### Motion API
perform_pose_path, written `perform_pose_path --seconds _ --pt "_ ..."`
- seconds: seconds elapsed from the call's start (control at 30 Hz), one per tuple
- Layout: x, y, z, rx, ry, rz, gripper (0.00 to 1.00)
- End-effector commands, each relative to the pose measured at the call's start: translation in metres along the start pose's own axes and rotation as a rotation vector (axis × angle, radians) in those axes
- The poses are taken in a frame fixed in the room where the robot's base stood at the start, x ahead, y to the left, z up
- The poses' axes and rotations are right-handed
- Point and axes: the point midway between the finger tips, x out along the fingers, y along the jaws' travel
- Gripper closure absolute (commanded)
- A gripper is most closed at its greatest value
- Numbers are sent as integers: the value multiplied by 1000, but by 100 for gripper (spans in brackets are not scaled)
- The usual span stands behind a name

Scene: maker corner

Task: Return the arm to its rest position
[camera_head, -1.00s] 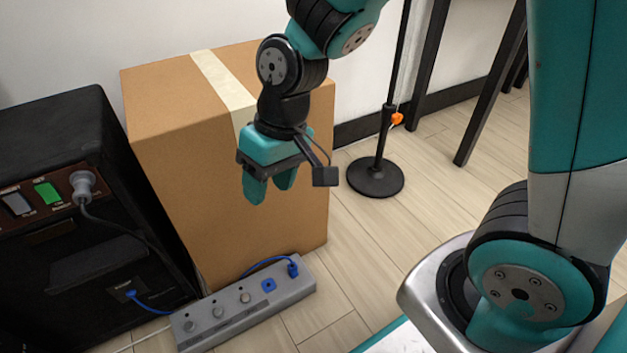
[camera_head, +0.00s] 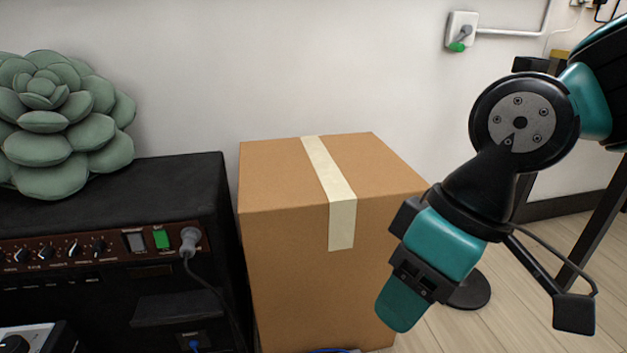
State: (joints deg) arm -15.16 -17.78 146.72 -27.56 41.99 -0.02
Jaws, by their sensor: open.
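My gripper (camera_head: 403,305) hangs at the right of the head view, fingers pointing down and left. It is seen from the side, so one teal finger largely covers the other. It is open, and nothing shows between its fingers. It appears in front of the right side of a cardboard box (camera_head: 290,255); I cannot tell how far apart they are. My arm bends up to the right edge of the view.
A black amplifier (camera_head: 95,290) with knobs and a grey plug stands at left, a green succulent cushion (camera_head: 65,130) on top. A round black stand base (camera_head: 470,291) is on the floor behind my gripper.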

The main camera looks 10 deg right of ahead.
Motion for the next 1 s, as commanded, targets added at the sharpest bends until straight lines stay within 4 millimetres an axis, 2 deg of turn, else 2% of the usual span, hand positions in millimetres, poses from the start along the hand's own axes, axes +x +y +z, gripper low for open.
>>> perform_pose_path --seconds 0.03,0.17,0.3,1.0 --pt "-23 -7 -5 0 1 0 50" --pt "-66 -20 -15 0 1 0 50" --pt "-118 -37 -26 0 1 0 50" --pt "-365 -114 -81 0 1 0 50"
